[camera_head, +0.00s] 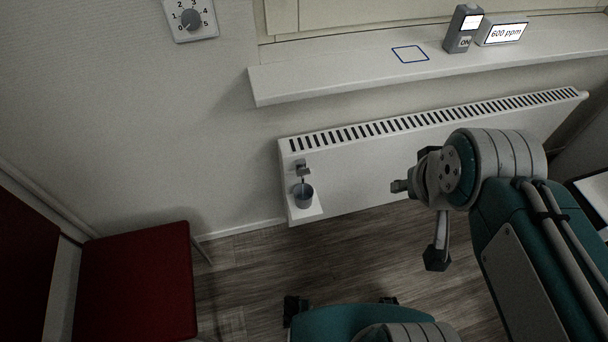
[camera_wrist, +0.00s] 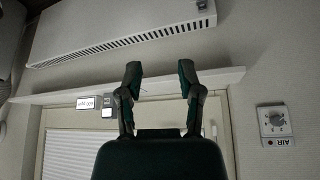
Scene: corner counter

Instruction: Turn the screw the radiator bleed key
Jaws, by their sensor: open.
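The radiator bleed key (camera_head: 302,169) is a small grey piece at the left end of the white radiator (camera_head: 370,165). A small grey cup (camera_head: 303,194) sits right below it on a white ledge. In the upside-down wrist view, a small grey piece that looks like the key (camera_wrist: 203,5) shows at the top edge, on the radiator (camera_wrist: 110,30). My gripper (camera_wrist: 160,73) is open and empty, its two dark fingers apart in front of the wall and sill. It is clear of the key. In the head view my arm is right of the key.
A white window sill (camera_head: 350,81) juts out above the radiator, with a grey ON box (camera_head: 463,29), a 600 ppm display (camera_head: 503,31) and a blue outlined square (camera_head: 410,53). A dial (camera_head: 190,20) is on the wall. A red seat (camera_head: 138,285) stands lower left.

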